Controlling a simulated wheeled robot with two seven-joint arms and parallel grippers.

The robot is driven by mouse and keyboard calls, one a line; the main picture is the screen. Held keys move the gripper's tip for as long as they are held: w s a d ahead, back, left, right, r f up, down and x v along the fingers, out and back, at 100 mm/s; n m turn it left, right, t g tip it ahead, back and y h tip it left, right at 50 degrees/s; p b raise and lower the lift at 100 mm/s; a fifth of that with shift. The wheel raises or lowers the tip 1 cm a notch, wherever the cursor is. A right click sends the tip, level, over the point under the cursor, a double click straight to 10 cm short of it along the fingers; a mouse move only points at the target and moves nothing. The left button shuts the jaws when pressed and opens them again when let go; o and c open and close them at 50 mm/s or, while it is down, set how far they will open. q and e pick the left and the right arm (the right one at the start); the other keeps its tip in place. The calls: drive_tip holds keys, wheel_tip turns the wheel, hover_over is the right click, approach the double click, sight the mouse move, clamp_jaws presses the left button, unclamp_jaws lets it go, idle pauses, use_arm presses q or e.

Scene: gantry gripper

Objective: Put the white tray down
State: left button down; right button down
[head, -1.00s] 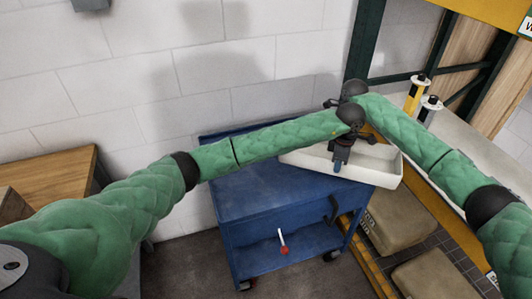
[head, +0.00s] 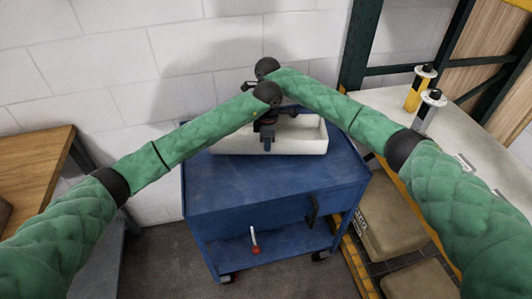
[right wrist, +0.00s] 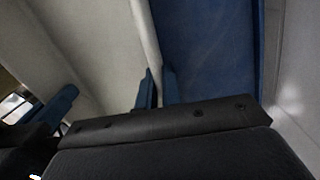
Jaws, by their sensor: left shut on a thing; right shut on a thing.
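The white tray (head: 312,136) is a shallow open box over the back part of the blue cart's top. Its long side runs roughly along the cart's back edge. I cannot tell whether its bottom touches the top. My left gripper (head: 267,143) is shut on the tray's near wall. My right gripper is mostly hidden behind the left wrist in the head view. In the right wrist view, its blue fingers (right wrist: 155,88) are shut on the tray's thin wall (right wrist: 145,35), with the blue cart top beside it.
The blue cart (head: 265,190) has a clear front top and a red-tipped lever (head: 254,240) lower down. A white block wall stands behind. A wooden table (head: 35,170) is at left.

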use_arm(q)
drive_tip(key=shift+s+r, duration=0.1)
drive_tip(key=shift+r, duration=0.05)
use_arm(e)
drive_tip(key=shift+r, duration=0.15)
use_arm(q)
drive_tip(key=shift+f, duration=0.3)
use_arm(e)
drive_tip(key=shift+f, duration=0.35)
